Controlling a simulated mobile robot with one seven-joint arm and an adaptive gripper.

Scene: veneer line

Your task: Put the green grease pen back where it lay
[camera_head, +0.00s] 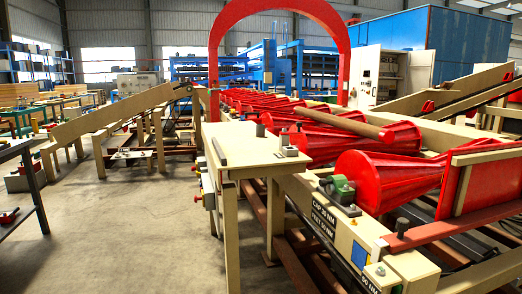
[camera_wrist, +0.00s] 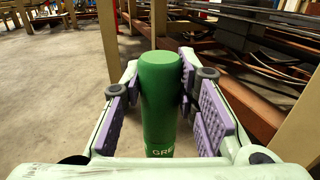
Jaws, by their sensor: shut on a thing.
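The green grease pen (camera_wrist: 161,108) stands between the purple-padded fingers of my gripper (camera_wrist: 159,80) in the wrist view. My gripper is shut on it. The pen is a thick green cylinder with a rounded end pointing away from the camera and part of a white label reading "GRE". Its lower part is hidden behind the gripper's body. Neither my gripper nor the pen can be made out in the head view. The place where the pen lay cannot be told from these frames.
In the head view a beige table (camera_head: 243,151) bears small grey fittings (camera_head: 288,150) near its right edge. Red rollers (camera_head: 370,180) fill the right side, with a red arch (camera_head: 214,60) behind. A dark bench (camera_head: 14,150) stands at far left. Open concrete floor (camera_head: 150,220) lies between.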

